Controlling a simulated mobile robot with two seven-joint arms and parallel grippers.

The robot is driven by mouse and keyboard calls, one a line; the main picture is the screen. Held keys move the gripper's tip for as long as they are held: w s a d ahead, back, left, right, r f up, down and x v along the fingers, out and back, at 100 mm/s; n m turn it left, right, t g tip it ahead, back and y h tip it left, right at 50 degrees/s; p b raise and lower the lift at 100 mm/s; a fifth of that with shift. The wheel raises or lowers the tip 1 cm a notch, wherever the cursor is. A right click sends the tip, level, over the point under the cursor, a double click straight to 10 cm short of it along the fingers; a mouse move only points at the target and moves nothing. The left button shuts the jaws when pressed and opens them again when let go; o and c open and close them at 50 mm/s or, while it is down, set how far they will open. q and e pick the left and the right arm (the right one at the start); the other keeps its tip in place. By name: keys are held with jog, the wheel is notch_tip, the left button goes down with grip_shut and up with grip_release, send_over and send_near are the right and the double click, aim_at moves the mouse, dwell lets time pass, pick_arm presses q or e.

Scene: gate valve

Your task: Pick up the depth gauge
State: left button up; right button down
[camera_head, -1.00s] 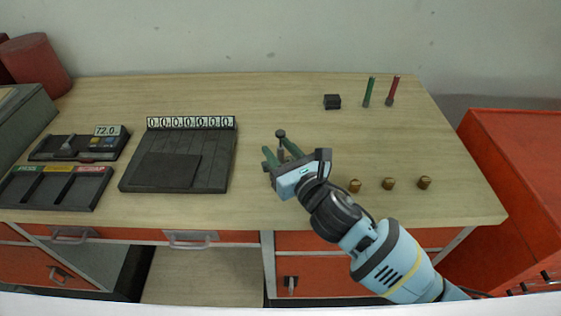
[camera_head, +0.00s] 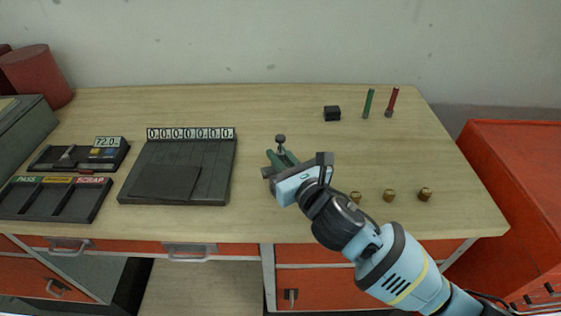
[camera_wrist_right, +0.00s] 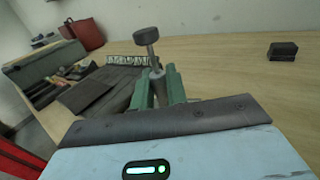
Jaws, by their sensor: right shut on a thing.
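The depth gauge (camera_head: 281,140) appears as a dark round knob on a thin grey stem, standing up between the fingers of my right gripper (camera_head: 282,158). The green fingers are shut on it, above the middle of the table. In the right wrist view the knob and stem of the depth gauge (camera_wrist_right: 147,36) rise, slightly tilted, above the green fingertips of my right gripper (camera_wrist_right: 157,75). The lower part of the gauge is hidden by the fingers and gripper body. I cannot tell whether it touches the table. My left gripper is not in view.
Left of my gripper lies a dark board (camera_head: 215,180) with a row of numbered labels. Further left are a display unit (camera_head: 45,158) and a labelled sorting tray (camera_head: 45,208). A black block (camera_head: 332,113), green pin (camera_head: 368,103) and red pin (camera_head: 391,101) stand behind. Brass pieces (camera_head: 389,195) stand right.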

aim_at(280, 152)
jog(key=shift+r, duration=0.75)
jog(key=s+r, duration=0.1)
jog(key=s, duration=1.5)
jog(key=shift+r, duration=0.25)
jog(key=shift+w, duration=0.1)
jog(key=shift+w, duration=7.9)
jog(key=shift+f, duration=2.2)
jog(key=shift+f, duration=0.15)
